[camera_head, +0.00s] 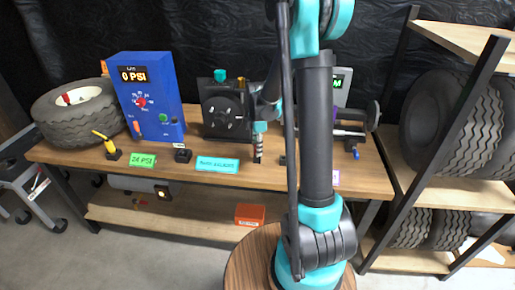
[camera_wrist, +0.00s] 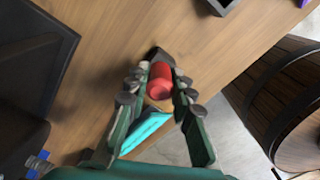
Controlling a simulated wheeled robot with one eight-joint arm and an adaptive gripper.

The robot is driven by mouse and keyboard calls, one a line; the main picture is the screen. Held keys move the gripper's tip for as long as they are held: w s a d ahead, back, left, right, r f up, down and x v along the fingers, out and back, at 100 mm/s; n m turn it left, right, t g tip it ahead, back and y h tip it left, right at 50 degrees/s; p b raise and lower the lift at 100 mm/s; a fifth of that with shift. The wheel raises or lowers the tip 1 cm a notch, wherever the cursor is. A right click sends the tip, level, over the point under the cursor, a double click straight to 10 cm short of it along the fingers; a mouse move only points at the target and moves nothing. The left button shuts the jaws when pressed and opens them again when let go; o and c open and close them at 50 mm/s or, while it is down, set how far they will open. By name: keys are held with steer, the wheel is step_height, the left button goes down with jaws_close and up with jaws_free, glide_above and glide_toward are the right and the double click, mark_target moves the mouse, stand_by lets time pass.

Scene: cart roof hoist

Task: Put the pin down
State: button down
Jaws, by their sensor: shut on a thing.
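My gripper (camera_wrist: 158,90) is shut on the pin (camera_wrist: 160,78), which shows as a short red cylinder between the fingers in the wrist view. A small dark piece (camera_wrist: 158,53) shows just beyond the pin; I cannot tell whether they touch. In the head view, my gripper (camera_head: 258,152) points down over the front part of the workbench (camera_head: 215,177), right of the cyan label (camera_head: 217,164). The red of the pin cannot be made out there. The label also shows below the fingers in the wrist view (camera_wrist: 148,132).
A blue PSI box (camera_head: 148,98) and a tire (camera_head: 78,122) stand at the bench's left. A black machine (camera_head: 224,108) stands behind the label. A green label (camera_head: 140,160) and a small black block (camera_head: 182,155) lie near the front edge. A barrel (camera_wrist: 300,100) stands beside the bench.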

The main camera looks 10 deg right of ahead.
steer(key=shift+f, duration=0.2)
steer(key=c, duration=1.3)
jaws_free()
steer(key=shift+r, duration=0.1)
step_height(320, 180, up, 11)
steer(key=shift+r, duration=0.2)
steer(key=shift+s+d+f+m+t, duration=0.7)
steer(key=shift+s+f+m, duration=0.6)
steer(key=shift+s+m, duration=2.2)
steer(key=shift+s+d+f+m+t, duration=0.7)
steer(key=shift+s+f+m, duration=0.65)
steer(key=shift+s+m, duration=2.15)
steer(key=shift+s+d+f+m+t, duration=0.65)
steer(key=shift+s+f+m, duration=0.65)
steer(key=shift+s+m, duration=2.15)
